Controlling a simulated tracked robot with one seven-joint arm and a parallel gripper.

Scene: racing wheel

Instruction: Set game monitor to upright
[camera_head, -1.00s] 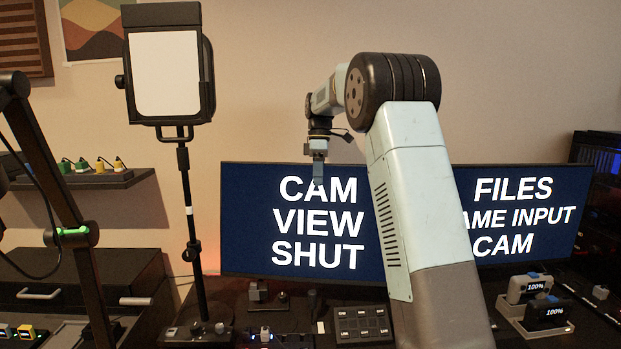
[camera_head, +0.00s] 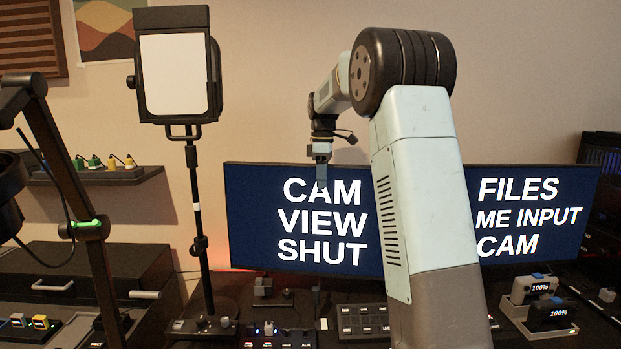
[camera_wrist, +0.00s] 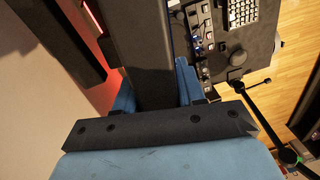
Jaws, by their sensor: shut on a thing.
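The game monitor (camera_head: 255,215) is a wide dark panel with a lit blue screen and white text, at the back of the desk. Its middle is hidden behind my arm. Its top edge looks roughly level in the head view; how far it leans forward or back I cannot tell. My gripper (camera_head: 321,180) is at its top edge, left of the middle, pointing down. In the wrist view my gripper (camera_wrist: 156,92) has its blue fingers on either side of the dark monitor panel (camera_wrist: 148,45), shut on it.
A light panel on a stand (camera_head: 180,75) stands to the left of the monitor. A button box (camera_head: 362,322) and small controls are on the desk in front. Labelled battery-like blocks (camera_head: 548,312) sit at right. A black jointed arm (camera_head: 70,190) is in the left foreground.

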